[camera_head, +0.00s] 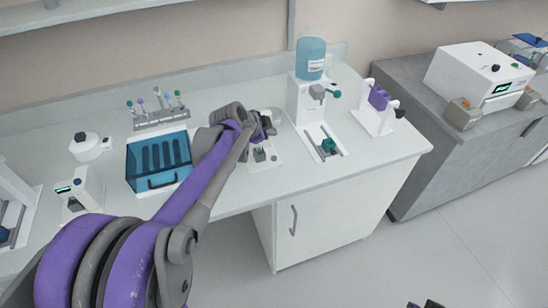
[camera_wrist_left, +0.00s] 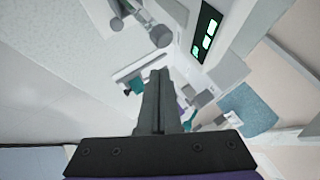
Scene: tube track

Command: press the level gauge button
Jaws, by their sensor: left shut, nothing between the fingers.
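My left gripper (camera_head: 268,125) reaches over the bench at a small white device (camera_head: 264,165) with a grey block on its base. In the left wrist view its fingers (camera_wrist_left: 158,75) are shut together with nothing between them. A dark display (camera_wrist_left: 207,33) with lit green digits, apparently the gauge's, is close by at the upper right of the fingers. Grey cylindrical parts (camera_wrist_left: 160,36) lie just beyond the fingertips. I cannot make out which part is the button, and I see no clear contact. The gripper and arm hide part of the device in the head view.
A dispenser with a blue bottle (camera_head: 311,58) stands right of the gripper, with a purple-topped stand (camera_head: 379,100) beyond it. A blue box (camera_head: 158,184) and a tube rack (camera_head: 160,122) stand to the left. Dark tips at the bottom edge may be my right gripper (camera_head: 425,304).

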